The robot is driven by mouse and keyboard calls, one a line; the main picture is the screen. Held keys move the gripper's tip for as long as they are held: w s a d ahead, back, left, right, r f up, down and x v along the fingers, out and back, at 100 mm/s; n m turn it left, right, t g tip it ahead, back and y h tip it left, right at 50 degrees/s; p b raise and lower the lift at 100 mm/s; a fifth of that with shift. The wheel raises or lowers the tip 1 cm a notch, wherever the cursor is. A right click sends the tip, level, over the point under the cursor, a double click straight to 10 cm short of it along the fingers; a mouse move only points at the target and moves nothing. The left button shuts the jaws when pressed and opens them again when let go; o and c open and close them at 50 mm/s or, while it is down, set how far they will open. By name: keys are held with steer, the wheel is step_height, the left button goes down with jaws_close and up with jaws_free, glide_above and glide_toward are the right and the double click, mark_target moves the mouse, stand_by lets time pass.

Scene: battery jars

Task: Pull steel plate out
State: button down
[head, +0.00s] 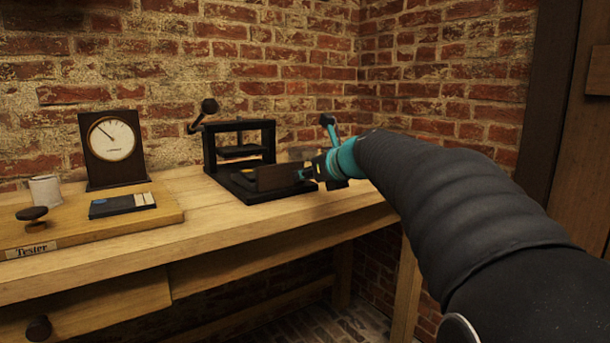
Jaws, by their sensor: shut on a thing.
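A dark, flat rectangular plate (278,177), which looks like the steel plate, stands on edge at the front right of the black press (209,152). My gripper (306,173) reaches in from the right and is shut on the plate's right end. The plate is over the press's low black base, outside the upright frame; I cannot tell whether it touches the base. A small yellowish thing (247,171) shows just left of the plate, partly hidden. The fingertips are small and dark here, and the plate hides part of the base.
The press has a lever with a black knob (209,106). Brick walls close off the back. The front of the wooden bench (230,232) is clear.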

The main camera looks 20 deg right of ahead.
steer(key=c, duration=1)
jaws_free()
steer(key=shift+s, duration=0.15)
steer(key=shift+o, duration=0.2)
steer(key=v, duration=1.2)
